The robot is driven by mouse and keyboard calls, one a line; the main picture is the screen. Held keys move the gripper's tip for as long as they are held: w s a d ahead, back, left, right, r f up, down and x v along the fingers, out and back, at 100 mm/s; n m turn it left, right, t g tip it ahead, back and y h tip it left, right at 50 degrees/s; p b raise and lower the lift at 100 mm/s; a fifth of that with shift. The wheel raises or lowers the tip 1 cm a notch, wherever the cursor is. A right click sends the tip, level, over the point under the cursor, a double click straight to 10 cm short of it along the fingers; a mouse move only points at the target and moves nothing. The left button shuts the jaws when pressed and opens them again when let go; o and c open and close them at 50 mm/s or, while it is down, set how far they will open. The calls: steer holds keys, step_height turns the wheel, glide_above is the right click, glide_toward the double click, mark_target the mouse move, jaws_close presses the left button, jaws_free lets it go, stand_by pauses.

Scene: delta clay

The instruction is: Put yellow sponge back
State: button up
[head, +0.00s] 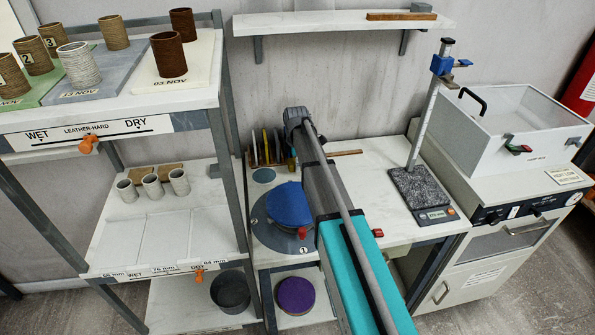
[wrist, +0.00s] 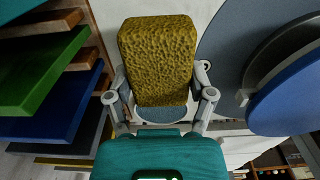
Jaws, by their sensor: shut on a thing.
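The yellow sponge (wrist: 158,50) is a rough, pitted block that fills the upper middle of the wrist view. My gripper (wrist: 160,96) is shut on it, with one finger on each side near its lower end. A grey-blue rounded surface (wrist: 160,114) shows just below the sponge between the fingers; I cannot tell whether they touch. In the head view my arm reaches over the back of the worktable and hides the gripper and most of the sponge. A small grey-blue round spot (head: 263,175) lies bare on the table left of my arm.
A rack of upright coloured boards (head: 266,148) stands at the table's back left, close to the gripper; its blue board (wrist: 52,103) is at left in the wrist view. A blue disc (head: 289,204) sits on the grey wheel (head: 262,229). A scale (head: 423,194) stands at right.

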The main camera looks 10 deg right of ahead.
mark_target(296, 175)
steer(key=shift+w+f+b, duration=0.3)
steer(key=shift+f+b, duration=0.05)
steer(key=shift+f, duration=0.2)
steer(key=shift+s+f+b, duration=0.1)
steer(key=shift+f+b, duration=1.15)
steer(key=shift+f, duration=0.2)
steer(key=o, duration=1)
steer(key=shift+r, duration=0.1)
steer(key=shift+c, duration=0.2)
steer(key=shift+r, duration=0.15)
step_height(296, 175, up, 12)
steer(key=p, duration=1.2)
